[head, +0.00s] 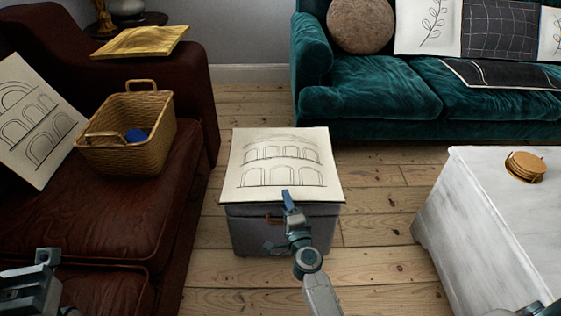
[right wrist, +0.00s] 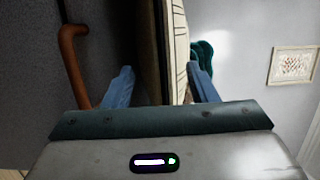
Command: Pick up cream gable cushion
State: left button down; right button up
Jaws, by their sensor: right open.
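A flat cream cushion with line-drawn arches (head: 281,160) lies on top of a grey storage box (head: 255,233). My right gripper (head: 288,198) is at the cushion's front edge. In the right wrist view the cushion's edge (right wrist: 179,50) stands between the two open fingers, nearer the right finger; I cannot tell whether either finger touches it. A similar cream cushion with arches (head: 38,120) leans on the brown sofa at the left. Part of my left gripper (head: 35,285) shows at the lower left; its fingers are not clear.
A wicker basket (head: 128,150) with a blue item sits on the brown sofa (head: 90,215). A teal sofa (head: 370,95) with cushions is at the back. A white table (head: 490,215) with coasters (head: 526,166) stands at the right. Floorboards around the box are clear.

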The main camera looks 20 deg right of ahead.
aim_at(282, 188)
jog(key=shift+w+d+r, duration=0.1)
jog(key=shift+w, duration=1.25)
jog(key=shift+w+d, duration=0.1)
jog(key=shift+w, duration=1.25)
jog(key=c, duration=0.8)
